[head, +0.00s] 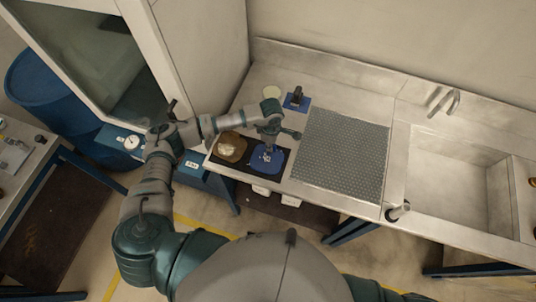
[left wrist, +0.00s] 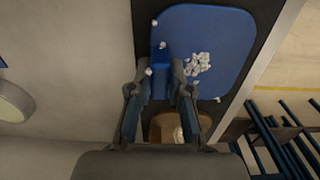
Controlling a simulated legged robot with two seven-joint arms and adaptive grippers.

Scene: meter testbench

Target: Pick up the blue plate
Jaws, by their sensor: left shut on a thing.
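The blue plate (head: 276,161) lies on a black mat (head: 239,174) at the left end of the steel counter, with small white pieces on it. My left gripper (head: 268,144) points down over it. In the left wrist view, the fingers of my left gripper (left wrist: 163,76) are shut on a raised blue block at the near edge of the blue plate (left wrist: 225,45). White pieces lie in a cluster on the plate, with single ones near its edges. I cannot tell whether the plate is clear of the mat. My right gripper is not in view.
A brown plate (head: 230,151) with pale contents sits left of the blue plate. A blue base with a black part (head: 297,101) and a pale round disc (head: 271,91) stand behind. A perforated grey panel (head: 345,155) and a sink (head: 462,180) lie to the right.

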